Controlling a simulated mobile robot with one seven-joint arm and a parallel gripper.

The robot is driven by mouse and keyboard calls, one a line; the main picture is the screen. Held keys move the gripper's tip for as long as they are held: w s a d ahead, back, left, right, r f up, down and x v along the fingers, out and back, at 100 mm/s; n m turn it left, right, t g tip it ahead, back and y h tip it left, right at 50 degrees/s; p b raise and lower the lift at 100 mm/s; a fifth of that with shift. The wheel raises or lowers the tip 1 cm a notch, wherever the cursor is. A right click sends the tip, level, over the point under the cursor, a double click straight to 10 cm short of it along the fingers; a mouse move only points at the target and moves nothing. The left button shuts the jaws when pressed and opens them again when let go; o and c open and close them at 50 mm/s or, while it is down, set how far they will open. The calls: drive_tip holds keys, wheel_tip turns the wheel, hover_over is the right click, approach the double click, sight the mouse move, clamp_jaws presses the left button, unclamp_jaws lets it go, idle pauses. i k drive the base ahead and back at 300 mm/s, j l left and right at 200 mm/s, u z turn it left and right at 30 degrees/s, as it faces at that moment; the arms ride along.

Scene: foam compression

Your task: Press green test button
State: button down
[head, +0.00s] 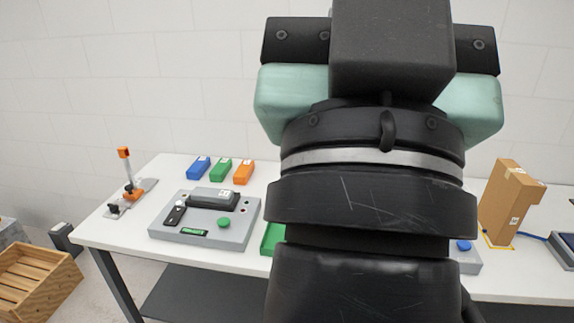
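The green test button (223,222) is a round cap on the front right part of a grey test device (240,236) on the white table. A black and grey block with a white label (213,199) sits on the device behind the button. My gripper (390,50) is large in the foreground, seen from behind and well to the right of the button in the picture. My arm fills the middle of the view. The fingertips are hidden, so I cannot tell whether they are open or shut.
Blue (198,167), green (221,170) and orange (244,173) blocks stand behind the device. A clamp with an orange handle (125,160) is at the table's left end. A cardboard box (508,204) stands right. A wooden crate (38,283) is lower left. My arm hides the table's middle.

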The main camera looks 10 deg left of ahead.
sight(222, 221)
drive_tip(key=i+u, duration=0.2)
drive_tip(key=u, duration=0.3)
drive_tip(key=i+u, duration=0.2)
drive_tip(key=u, duration=0.3)
drive_tip(key=i+l+u, duration=0.15)
drive_tip(key=u, duration=0.3)
drive_tip(key=i+l+u, duration=0.1)
drive_tip(key=i+l, duration=0.15)
drive_tip(key=l, duration=0.15)
drive_tip(key=i+l+u, duration=0.1)
drive_tip(key=i+l, duration=0.2)
drive_tip(key=i+l+u, duration=0.1)
drive_tip(key=l, duration=0.4)
drive_tip(key=i, duration=0.1)
